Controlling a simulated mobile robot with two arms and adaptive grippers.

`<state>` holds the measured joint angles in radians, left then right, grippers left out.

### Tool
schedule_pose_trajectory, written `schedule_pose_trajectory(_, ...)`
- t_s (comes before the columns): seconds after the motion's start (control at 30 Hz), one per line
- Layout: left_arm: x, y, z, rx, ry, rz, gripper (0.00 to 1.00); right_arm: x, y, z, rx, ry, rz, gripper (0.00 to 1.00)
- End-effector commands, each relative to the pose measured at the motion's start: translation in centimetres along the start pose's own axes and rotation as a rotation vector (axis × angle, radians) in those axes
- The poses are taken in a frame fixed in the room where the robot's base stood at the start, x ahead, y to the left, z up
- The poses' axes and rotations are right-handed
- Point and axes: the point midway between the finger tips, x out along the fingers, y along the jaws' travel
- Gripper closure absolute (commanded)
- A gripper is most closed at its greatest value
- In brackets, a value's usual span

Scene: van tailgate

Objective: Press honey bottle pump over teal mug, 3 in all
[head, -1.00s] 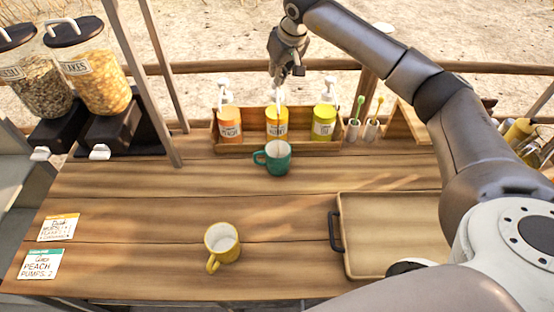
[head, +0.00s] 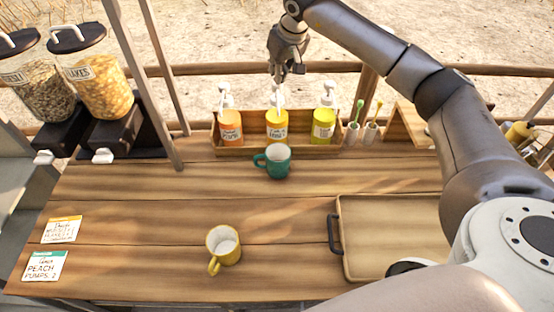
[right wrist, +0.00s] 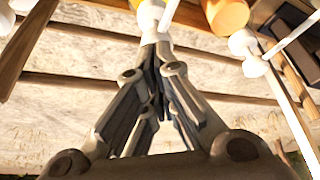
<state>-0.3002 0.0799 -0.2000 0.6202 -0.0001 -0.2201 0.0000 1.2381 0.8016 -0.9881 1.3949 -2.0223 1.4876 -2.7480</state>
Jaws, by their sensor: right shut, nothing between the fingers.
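The honey bottle (head: 277,124) is yellow with a white pump and stands in the middle of a wooden caddy (head: 290,148), between an orange and a yellow-green bottle. The teal mug (head: 278,165) stands upright on the counter just in front of the honey bottle, handle to the left. My right gripper (head: 278,80) is shut and empty, pointing down right above the honey pump. In the right wrist view its closed fingertips (right wrist: 154,50) meet or nearly meet a white pump head (right wrist: 150,17); contact is unclear. My left gripper is out of view.
The peach bottle (head: 230,126) and yellow-green bottle (head: 323,124) flank the honey closely. A yellow mug (head: 223,246) stands at the front. A wooden tray (head: 390,205) lies at right. Two cards (head: 44,266) lie at left, below cereal dispensers (head: 101,85).

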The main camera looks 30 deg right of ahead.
Motion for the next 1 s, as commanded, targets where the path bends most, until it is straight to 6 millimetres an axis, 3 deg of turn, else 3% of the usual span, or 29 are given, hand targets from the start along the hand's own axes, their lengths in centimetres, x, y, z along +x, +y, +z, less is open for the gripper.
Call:
schedule_pose_trajectory(0.57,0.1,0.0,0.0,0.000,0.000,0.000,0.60,0.0,0.0,0.0,0.000,0.003,0.000,1.00)
schedule_pose_trajectory(1.0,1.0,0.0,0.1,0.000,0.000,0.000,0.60,1.3,0.0,0.5,0.000,0.003,0.000,1.00)
